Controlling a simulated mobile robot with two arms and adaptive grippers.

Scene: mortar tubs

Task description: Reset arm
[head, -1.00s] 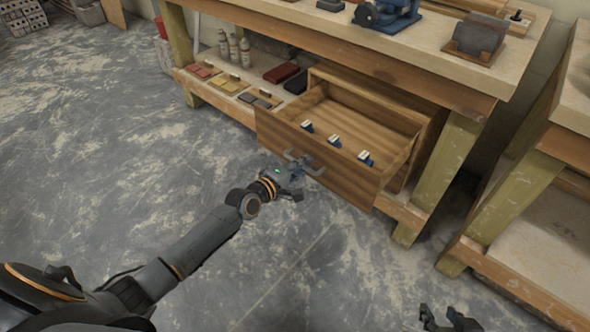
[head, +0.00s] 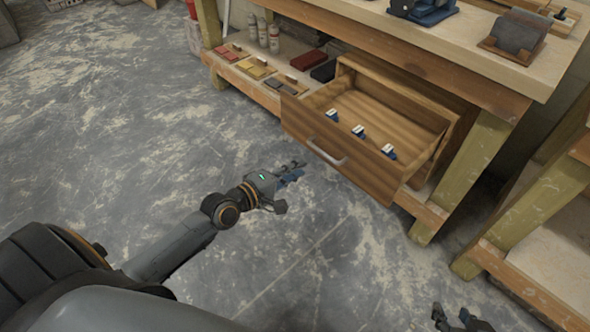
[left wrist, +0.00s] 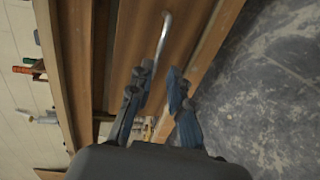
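The wooden drawer (head: 340,160) under the workbench stands pulled open, with a grey bar handle (head: 326,152) on its front. Several small blue-and-white items, one of them (head: 358,132), lie inside it. My left gripper (head: 299,170) is just in front of the drawer, apart from the handle. In the left wrist view, my left gripper's fingers (left wrist: 161,82) are parted with nothing between them, and the handle (left wrist: 163,38) shows beyond the tips. My right gripper (head: 456,318) is at the bottom edge of the head view, fingers apart and empty, partly cut off.
The workbench (head: 480,75) carries a blue tool (head: 424,10) and a grey block on wood (head: 515,38). Its lower shelf holds bottles (head: 262,32) and coloured blocks. A second bench (head: 540,225) stands at the right. The grey floor (head: 120,130) is clear at the left.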

